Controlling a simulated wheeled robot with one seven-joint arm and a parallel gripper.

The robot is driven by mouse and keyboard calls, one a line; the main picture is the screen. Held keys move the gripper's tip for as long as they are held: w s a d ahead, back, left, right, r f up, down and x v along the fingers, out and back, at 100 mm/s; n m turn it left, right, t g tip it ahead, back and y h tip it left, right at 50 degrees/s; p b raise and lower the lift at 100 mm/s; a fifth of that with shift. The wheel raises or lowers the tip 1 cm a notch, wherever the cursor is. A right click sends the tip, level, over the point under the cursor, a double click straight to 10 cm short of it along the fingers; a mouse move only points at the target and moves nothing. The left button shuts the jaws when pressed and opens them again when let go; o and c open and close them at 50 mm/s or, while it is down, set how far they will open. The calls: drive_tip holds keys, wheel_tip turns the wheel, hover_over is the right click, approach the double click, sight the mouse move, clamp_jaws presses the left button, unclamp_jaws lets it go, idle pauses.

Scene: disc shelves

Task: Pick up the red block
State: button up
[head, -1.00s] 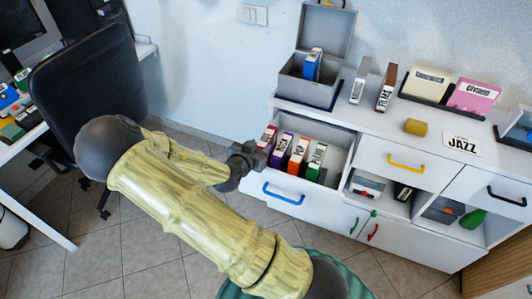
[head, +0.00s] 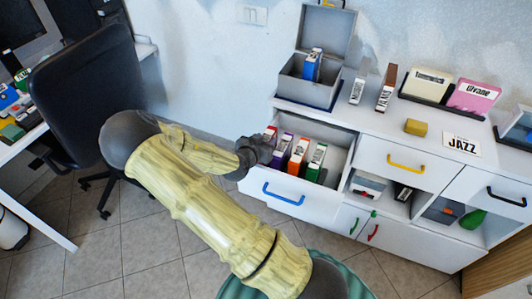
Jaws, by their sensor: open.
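The red block (head: 271,132) is a slim upright case with a pale label. It stands at the left end of a row in the open drawer (head: 264,193). My gripper (head: 264,147) is open at the drawer's left side, in front of the red block. It hides the block's lower part. I cannot tell whether the fingers touch it or are around it.
Purple (head: 281,150), orange (head: 299,155) and green (head: 317,161) cases stand close to the right of the red one. A grey box (head: 305,91) stands on the cabinet top (head: 360,122) above. An office chair (head: 85,95) stands at the left.

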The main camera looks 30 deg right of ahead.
drive_tip(key=shift+c, duration=0.2)
clamp_jaws()
drive_tip(key=shift+r, duration=0.15)
wheel_tip(320, 180, up, 10)
drive_tip(key=shift+f+p, duration=0.1)
drive_tip(key=shift+p, duration=0.55)
